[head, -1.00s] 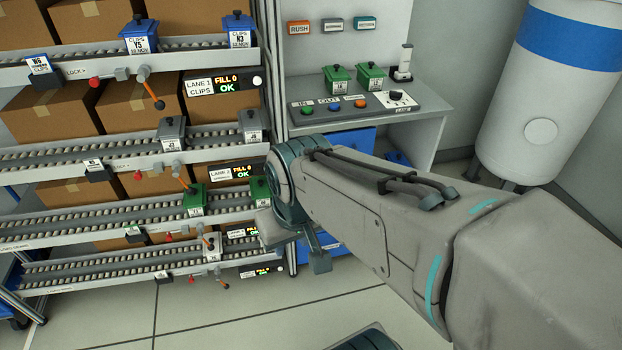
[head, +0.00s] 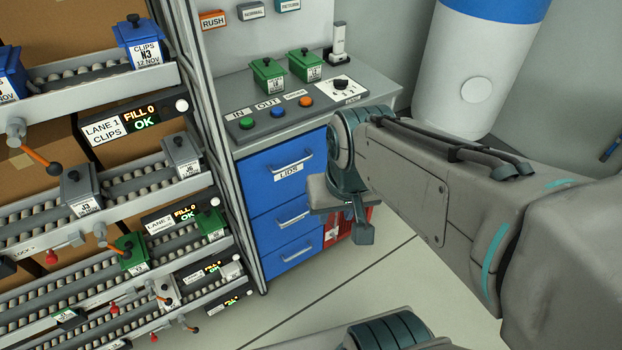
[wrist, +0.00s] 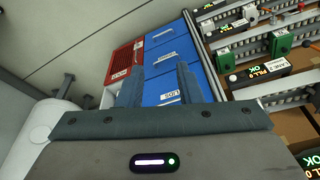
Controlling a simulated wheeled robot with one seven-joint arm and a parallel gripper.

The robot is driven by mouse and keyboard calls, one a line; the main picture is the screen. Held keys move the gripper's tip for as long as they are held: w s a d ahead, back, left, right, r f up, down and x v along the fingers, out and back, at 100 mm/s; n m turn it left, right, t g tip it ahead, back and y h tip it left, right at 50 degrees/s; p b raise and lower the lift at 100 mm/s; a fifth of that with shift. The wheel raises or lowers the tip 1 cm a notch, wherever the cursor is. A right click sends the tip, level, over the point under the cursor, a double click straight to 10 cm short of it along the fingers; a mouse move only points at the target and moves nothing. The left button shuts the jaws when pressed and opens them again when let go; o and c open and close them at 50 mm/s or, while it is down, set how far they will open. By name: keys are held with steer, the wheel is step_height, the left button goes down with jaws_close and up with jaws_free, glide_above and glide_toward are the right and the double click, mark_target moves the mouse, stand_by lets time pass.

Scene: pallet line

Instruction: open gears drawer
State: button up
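A blue drawer unit (head: 262,178) with three stacked drawers stands under the grey bench, all drawers closed. The top drawer (head: 283,160) has a silver handle and a label reading LIDS. The middle drawer (head: 285,216) and bottom drawer (head: 291,252) have silver handles, but I cannot read labels on them, so I cannot tell which is the gears drawer. My gripper (head: 345,222) is in front of the unit's right side in the head view. In the wrist view my gripper (wrist: 158,80) is open and empty, its fingers apart with the drawer fronts beyond them.
A red crate (wrist: 122,64) stands beside the drawers. The bench (head: 225,90) carries buttons and two green boxes. A roller rack (head: 90,190) with bins and levers is close on the left. A white tank (head: 470,75) stands right. Floor (head: 345,285) in front is clear.

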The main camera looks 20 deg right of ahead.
steer(key=w+a+f+m+y+b, duration=0.1)
steer(key=w+f+m+y+b, duration=0.2)
steer(key=w+f+m+b, duration=0.4)
steer(key=w+f+m+g+y+b, duration=0.1)
steer(key=w+f+m+y+b, duration=0.2)
steer(key=f+m, duration=0.7)
steer(key=w+a+f+m+y+b, duration=0.1)
steer(key=w+f+m+y+b, duration=0.25)
steer(key=f+m+b, duration=0.55)
steer(key=w+d+f+m+t+b, duration=0.3)
steer(key=w+d+f+m, duration=0.1)
steer(key=f+m, duration=0.35)
steer(key=w+d+f+m+t+b, duration=0.35)
steer(key=f+m, duration=0.25)
steer(key=f, duration=0.2)
steer(key=w+d+f+m+t+b, duration=0.3)
steer(key=w+d+f+m+t, duration=0.15)
steer(key=f+m, duration=0.3)
steer(key=b+x, duration=0.4)
steer(key=x, duration=0.9)
steer(key=shift+a+f+n+g+y, duration=0.25)
steer(key=shift+a+n+g+y, duration=0.1)
steer(key=shift+n+g, duration=0.05)
jaws_close()
